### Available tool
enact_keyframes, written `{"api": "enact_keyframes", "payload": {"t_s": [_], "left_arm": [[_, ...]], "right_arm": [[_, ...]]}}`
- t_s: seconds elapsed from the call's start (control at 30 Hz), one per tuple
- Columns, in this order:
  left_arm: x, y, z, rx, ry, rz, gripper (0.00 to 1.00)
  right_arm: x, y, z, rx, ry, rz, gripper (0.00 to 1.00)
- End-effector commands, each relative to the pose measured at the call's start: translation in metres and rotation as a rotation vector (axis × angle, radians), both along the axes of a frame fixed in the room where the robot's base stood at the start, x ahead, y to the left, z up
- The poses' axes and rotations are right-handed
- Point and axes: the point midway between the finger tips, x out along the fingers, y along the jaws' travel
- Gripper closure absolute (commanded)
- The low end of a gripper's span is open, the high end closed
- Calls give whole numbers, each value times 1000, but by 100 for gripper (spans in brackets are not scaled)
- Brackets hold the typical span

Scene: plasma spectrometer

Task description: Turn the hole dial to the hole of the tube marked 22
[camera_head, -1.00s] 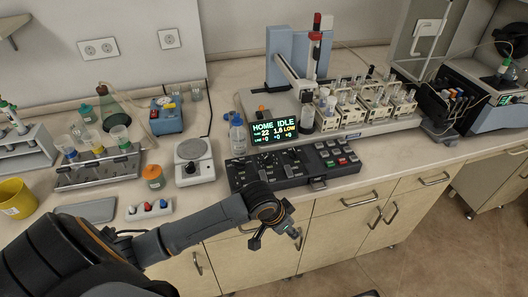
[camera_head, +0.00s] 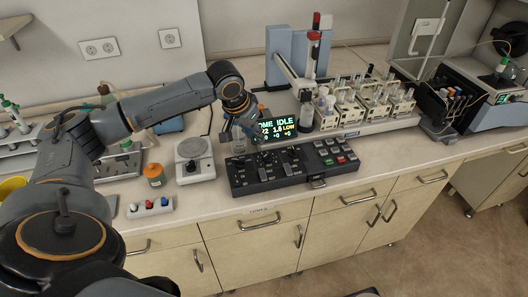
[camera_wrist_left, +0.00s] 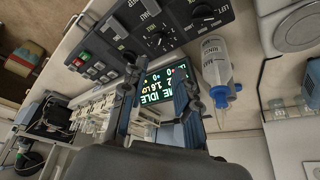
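The black control panel (camera_head: 295,168) lies along the front of the bench. The panel and a dial (camera_wrist_left: 160,40) also show in the left wrist view. The lit display (camera_head: 278,130) behind the panel reads IDLE and LOW, its left edge covered by my left gripper (camera_head: 246,126). This gripper is above and behind the dials, touching none. In the wrist view its fingers (camera_wrist_left: 160,88) are apart and empty.
A wash bottle (camera_wrist_left: 215,60) stands close by the left gripper. A sampler with racks of tubes (camera_head: 370,100) is to the right of the display. A white hotplate (camera_head: 194,160) and an orange-capped jar (camera_head: 154,174) stand to the left of the panel.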

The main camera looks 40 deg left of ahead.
Motion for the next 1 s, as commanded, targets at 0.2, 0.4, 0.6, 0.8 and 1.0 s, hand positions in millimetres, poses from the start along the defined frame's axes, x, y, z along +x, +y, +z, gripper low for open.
{"api": "enact_keyframes", "payload": {"t_s": [0.2, 0.4, 0.6, 0.8, 1.0], "left_arm": [[17, -3, -41, -2, 4, -1, 70], [33, -4, -79, -1, 2, -2, 70], [43, -5, -103, -1, 0, -3, 70], [45, -5, -111, 1, 0, -3, 70], [45, -5, -111, 2, 0, -4, 70]], "right_arm": [[0, -4, 12, -5, -1, 2, 60], [1, -9, 20, -10, -1, 2, 60], [1, -11, 23, -13, -2, 0, 60], [1, -11, 24, -13, -2, 0, 60], [1, -11, 24, -13, -2, 0, 60]]}}
